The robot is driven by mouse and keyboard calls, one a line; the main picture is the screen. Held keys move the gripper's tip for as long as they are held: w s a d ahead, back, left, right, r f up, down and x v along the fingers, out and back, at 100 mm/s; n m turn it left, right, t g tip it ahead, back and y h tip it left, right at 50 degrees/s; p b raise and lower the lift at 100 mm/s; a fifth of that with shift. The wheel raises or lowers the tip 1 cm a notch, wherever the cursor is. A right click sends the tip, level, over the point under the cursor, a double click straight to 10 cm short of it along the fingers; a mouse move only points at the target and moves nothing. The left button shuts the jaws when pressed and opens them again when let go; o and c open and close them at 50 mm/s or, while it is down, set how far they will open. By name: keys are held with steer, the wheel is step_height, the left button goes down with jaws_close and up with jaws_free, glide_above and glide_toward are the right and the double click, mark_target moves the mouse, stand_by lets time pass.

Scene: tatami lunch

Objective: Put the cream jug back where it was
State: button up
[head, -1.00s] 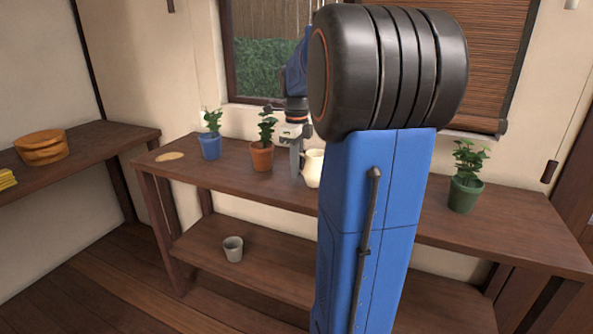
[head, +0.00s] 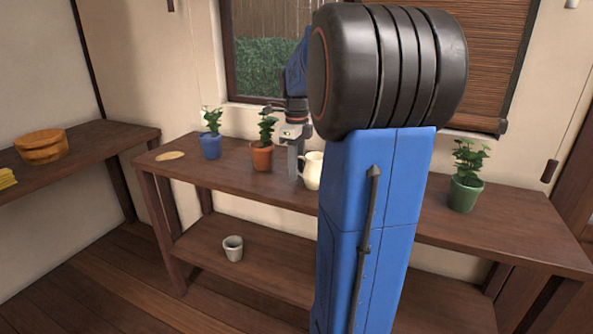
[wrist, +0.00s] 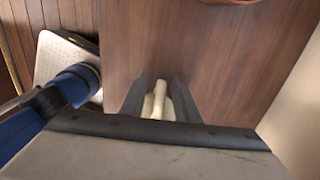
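The cream jug (head: 314,172) is on the long wooden table in the head view, with its handle side facing left. My blue arm hides part of its right side. My gripper (head: 293,177) points down just left of the jug, at its handle. In the wrist view, the two dark fingers of my gripper (wrist: 159,85) stand apart on either side of the cream jug's narrow handle (wrist: 159,92). A small gap seems to show beside the handle. Most of the jug's body is hidden there by my gripper's housing.
On the long table (head: 230,176) stand a terracotta pot plant (head: 261,158) close left of my gripper, a blue pot plant (head: 210,147) and a green pot plant (head: 464,194). A flat tan disc (head: 170,156) lies at the left end. A grey cup (head: 233,249) stands on the lower shelf.

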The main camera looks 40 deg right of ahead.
step_height(320, 180, up, 7)
stand_by(0.4)
stand_by(0.5)
